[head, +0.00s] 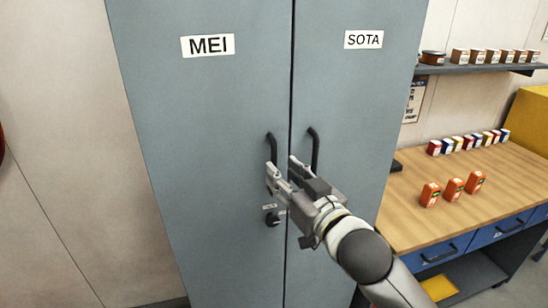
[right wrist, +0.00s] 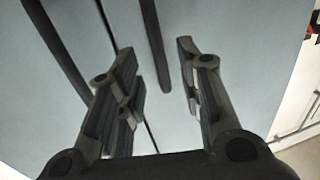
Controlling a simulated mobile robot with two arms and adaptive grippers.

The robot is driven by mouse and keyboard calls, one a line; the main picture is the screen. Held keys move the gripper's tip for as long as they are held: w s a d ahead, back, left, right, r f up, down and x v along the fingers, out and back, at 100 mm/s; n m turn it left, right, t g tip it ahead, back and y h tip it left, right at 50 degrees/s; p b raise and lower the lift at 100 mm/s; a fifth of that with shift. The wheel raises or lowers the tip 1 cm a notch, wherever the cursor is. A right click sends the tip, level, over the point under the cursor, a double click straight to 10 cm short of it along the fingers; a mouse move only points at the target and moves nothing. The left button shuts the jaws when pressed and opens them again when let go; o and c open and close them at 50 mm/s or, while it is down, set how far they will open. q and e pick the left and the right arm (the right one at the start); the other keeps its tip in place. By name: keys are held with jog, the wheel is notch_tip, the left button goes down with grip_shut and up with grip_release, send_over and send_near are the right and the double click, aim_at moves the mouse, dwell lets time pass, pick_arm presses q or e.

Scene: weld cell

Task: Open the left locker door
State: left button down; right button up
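The grey locker has two doors: the left door (head: 200,110) labelled MEI and the right door (head: 345,90) labelled SOTA. Both are shut, with a thin dark seam between them. The left door has a dark vertical bar handle (head: 271,146) and, below it, a black knob (head: 272,219). My right gripper (head: 283,171) is open and empty in front of the seam. Its left finger overlaps the lower end of the left handle; I cannot tell whether they touch. In the right wrist view the left handle (right wrist: 58,48) lies left of both fingers. My left gripper is not in view.
The right door's handle (head: 314,150) is close to the right of my gripper; it shows between the fingers in the right wrist view (right wrist: 153,40). A wooden workbench (head: 400,225) with orange containers (head: 453,189) stands at right, under a shelf (head: 480,68). A plain wall is at left.

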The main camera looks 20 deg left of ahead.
aim_at(274, 163)
jog(key=shift+p+x, duration=0.7)
jog(key=shift+x, duration=1.85)
grip_shut()
